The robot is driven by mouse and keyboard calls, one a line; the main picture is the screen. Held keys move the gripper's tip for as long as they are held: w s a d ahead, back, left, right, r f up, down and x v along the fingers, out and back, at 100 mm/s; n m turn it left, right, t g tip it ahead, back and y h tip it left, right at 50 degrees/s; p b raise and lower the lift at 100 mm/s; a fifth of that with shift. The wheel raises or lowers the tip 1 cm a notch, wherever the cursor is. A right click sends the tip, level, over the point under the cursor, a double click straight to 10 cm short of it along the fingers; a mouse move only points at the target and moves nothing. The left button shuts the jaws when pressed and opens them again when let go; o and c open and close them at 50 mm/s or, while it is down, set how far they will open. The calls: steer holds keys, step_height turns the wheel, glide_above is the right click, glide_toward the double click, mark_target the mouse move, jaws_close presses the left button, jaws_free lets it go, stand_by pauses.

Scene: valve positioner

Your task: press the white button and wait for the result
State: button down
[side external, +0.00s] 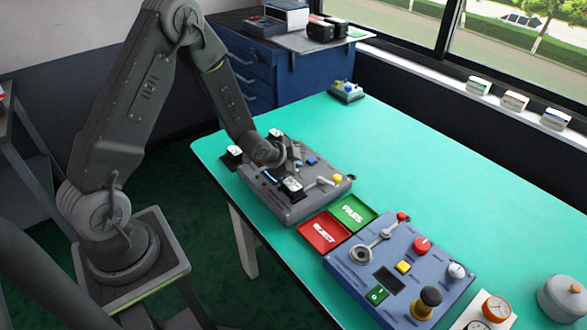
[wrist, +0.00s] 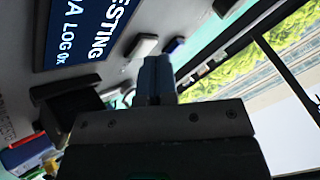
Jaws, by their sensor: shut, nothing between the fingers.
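The grey test device (side external: 300,207) sits on the teal table. My gripper (side external: 294,157) is low over its top, with its fingers shut and empty. In the wrist view the shut fingers (wrist: 157,75) point at the panel, near a pale raised piece (wrist: 143,45) that may be the white button. I cannot tell whether the fingertips touch it. A lit blue display (wrist: 88,32) reads "TESTING" above a partly cut-off line with "LOG 0x". In the side view my gripper hides part of the panel, and I cannot pick out the white button there.
A red reject tray (side external: 323,232) and a green pass tray (side external: 352,212) lie beside the device. A blue control box (side external: 400,270) with knobs and a lever stands nearer the front. A blue drawer cabinet (side external: 250,65) is behind. The table's right side is mostly clear.

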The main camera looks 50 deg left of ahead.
steer(key=shift+r, duration=0.8)
steer(key=shift+r, duration=2.55)
